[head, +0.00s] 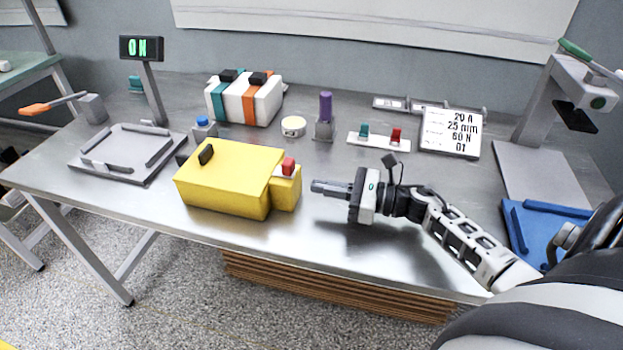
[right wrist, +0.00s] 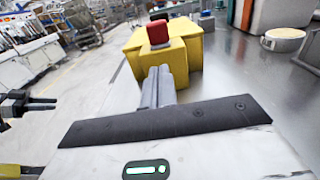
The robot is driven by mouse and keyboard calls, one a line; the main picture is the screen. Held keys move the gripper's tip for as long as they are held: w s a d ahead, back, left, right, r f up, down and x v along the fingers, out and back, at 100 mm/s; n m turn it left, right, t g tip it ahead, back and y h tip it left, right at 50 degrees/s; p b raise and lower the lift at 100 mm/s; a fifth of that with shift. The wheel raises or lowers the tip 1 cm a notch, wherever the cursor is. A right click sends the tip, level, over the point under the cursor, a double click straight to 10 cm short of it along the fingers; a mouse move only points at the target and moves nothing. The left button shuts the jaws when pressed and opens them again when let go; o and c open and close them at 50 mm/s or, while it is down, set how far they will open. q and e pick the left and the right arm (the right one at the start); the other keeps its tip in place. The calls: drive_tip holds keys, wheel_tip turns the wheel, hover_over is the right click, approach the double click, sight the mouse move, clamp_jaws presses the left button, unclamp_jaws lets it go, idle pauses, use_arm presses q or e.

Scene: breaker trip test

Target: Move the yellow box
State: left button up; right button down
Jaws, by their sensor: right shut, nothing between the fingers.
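The yellow box (head: 222,182) sits near the front edge of the metal table. It has a dark handle-like piece on top and a smaller yellow block with a red switch (head: 289,166) at its right end. My right gripper (head: 316,187) is just right of that block, its fingers together and empty, pointing at the box. A small gap shows between them in the head view. In the right wrist view the fingers (right wrist: 159,73) point at the yellow box (right wrist: 190,52), below the red switch (right wrist: 158,33). A dark two-pronged shape (right wrist: 28,104) at the left may be my left gripper.
A grey tray fixture (head: 125,150) lies left of the box. Behind stand a striped white box (head: 245,100), a round tape-like disc (head: 293,126), a purple-topped post (head: 325,110) and a switch strip (head: 378,140). A blue tray (head: 540,235) and grey press stand right.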

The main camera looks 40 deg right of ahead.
sight(296, 183)
drive_tip(key=shift+x, duration=1.5)
use_arm(q)
drive_tip(key=shift+s+r, duration=0.1)
drive_tip(key=shift+a, duration=0.1)
use_arm(e)
drive_tip(key=shift+a, duration=0.1)
